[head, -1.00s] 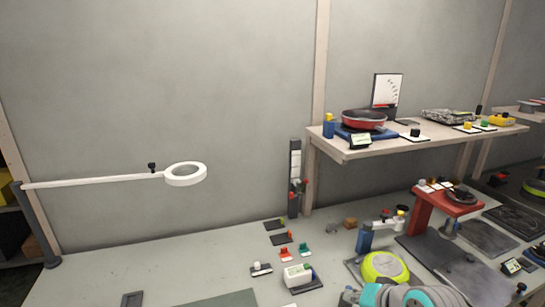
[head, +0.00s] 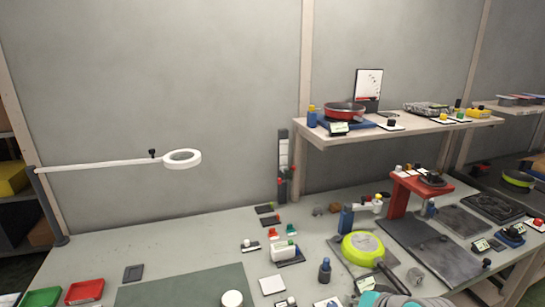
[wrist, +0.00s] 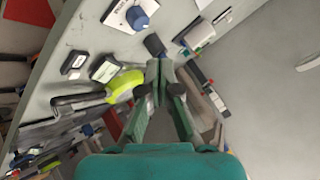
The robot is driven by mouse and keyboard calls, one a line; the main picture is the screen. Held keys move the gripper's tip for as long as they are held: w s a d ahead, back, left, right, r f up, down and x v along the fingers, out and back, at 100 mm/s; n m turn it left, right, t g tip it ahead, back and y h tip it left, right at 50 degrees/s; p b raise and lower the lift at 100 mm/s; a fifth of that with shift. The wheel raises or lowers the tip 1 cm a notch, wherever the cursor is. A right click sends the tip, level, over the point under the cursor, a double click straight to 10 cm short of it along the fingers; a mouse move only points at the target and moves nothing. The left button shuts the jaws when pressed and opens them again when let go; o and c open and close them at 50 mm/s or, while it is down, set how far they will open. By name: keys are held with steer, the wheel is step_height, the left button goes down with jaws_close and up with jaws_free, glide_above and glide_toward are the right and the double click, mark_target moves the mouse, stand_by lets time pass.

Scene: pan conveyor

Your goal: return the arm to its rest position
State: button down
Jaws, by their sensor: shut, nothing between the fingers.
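My gripper (wrist: 159,72) shows in the wrist view with its two green fingers together at the tips and nothing between them. It is above the bench, apart from the objects below. In the head view only a teal part of my arm (head: 392,299) shows at the bottom edge; the gripper itself is out of that picture.
The grey bench (head: 190,237) carries a lime-green pan (head: 362,246), a red stand (head: 402,198) and several small items. A shelf (head: 330,137) with a red pan (head: 344,109) is above. A white ring lamp (head: 182,151) reaches in from the left. Bench space at left is fairly clear.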

steer(key=s+f+t+h, duration=0.2)
steer(key=s+f+t, duration=0.1)
steer(key=s+f, duration=1.35)
steer(key=s+r+n+t, duration=0.1)
steer(key=s+r, duration=0.3)
steer(key=s, duration=0.9)
steer(key=s+r+n+t+h, duration=0.1)
steer(key=s+r+n+t, duration=0.1)
steer(key=s, duration=1.1)
step_height(320, 180, up, 3)
steer(key=shift+s+f+n+h, duration=0.1)
steer(key=shift+s+n+h, duration=0.15)
steer(key=shift+n, duration=0.45)
